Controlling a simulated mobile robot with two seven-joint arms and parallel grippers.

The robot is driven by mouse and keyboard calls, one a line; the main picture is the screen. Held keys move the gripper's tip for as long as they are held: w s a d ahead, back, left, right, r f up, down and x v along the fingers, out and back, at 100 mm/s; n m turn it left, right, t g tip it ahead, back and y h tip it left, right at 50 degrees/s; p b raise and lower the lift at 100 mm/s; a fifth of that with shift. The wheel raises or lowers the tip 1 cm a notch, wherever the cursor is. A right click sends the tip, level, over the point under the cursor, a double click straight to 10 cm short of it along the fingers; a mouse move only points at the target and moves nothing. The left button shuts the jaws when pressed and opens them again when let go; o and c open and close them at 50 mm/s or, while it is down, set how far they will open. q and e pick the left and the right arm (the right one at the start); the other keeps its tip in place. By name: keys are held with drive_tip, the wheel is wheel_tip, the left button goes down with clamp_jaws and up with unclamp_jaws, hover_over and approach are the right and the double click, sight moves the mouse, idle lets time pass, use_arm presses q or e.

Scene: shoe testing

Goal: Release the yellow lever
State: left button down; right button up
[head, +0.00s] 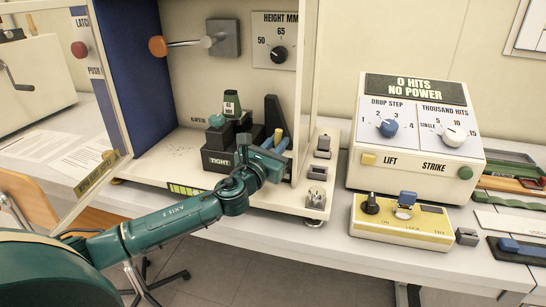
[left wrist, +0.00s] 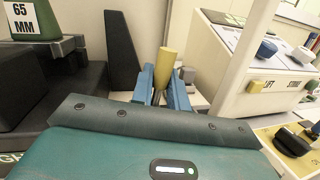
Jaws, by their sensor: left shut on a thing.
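The yellow lever (left wrist: 165,64) stands upright between the two blue fingers of my left gripper (left wrist: 162,92) in the left wrist view. The gripper is shut on it. In the head view, the lever's yellow top (head: 277,134) shows just beyond the blue fingers of my left gripper (head: 279,145), low inside the open test cabinet. The lever's lower part is hidden behind the gripper body. My right gripper is not in view.
A black block marked TIGHT (head: 219,161) and a green-topped 65 MM piece (head: 232,103) stand left of the gripper. A black wedge (left wrist: 122,50) is close by. The cabinet's right post (head: 304,90) is near. A control box (head: 416,135) stands to the right.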

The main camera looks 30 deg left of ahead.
use_arm(q)
drive_tip(key=n+b, duration=0.1)
drive_tip(key=a+n+y, duration=0.1)
drive_tip(key=n, duration=0.1)
drive_tip(key=shift+s+f+b, duration=0.1)
drive_tip(key=shift+f+b, duration=0.1)
drive_tip(key=shift+b, duration=0.2)
drive_tip(key=n, duration=0.1)
drive_tip(key=n+b, duration=0.1)
drive_tip(key=n, duration=0.1)
drive_tip(key=shift+a+t+y, duration=0.3)
drive_tip(key=shift+a+y, duration=0.1)
drive_tip(key=n, duration=0.1)
drive_tip(key=n+b, duration=0.1)
drive_tip(key=shift+s+a+f+n+y, duration=0.1)
drive_tip(key=shift+s+a+n+y, duration=0.05)
drive_tip(key=shift+a+n+y, duration=0.15)
drive_tip(key=shift+a+n+b, duration=0.1)
drive_tip(key=shift+n+b, duration=0.4)
drive_tip(key=shift+n, duration=0.1)
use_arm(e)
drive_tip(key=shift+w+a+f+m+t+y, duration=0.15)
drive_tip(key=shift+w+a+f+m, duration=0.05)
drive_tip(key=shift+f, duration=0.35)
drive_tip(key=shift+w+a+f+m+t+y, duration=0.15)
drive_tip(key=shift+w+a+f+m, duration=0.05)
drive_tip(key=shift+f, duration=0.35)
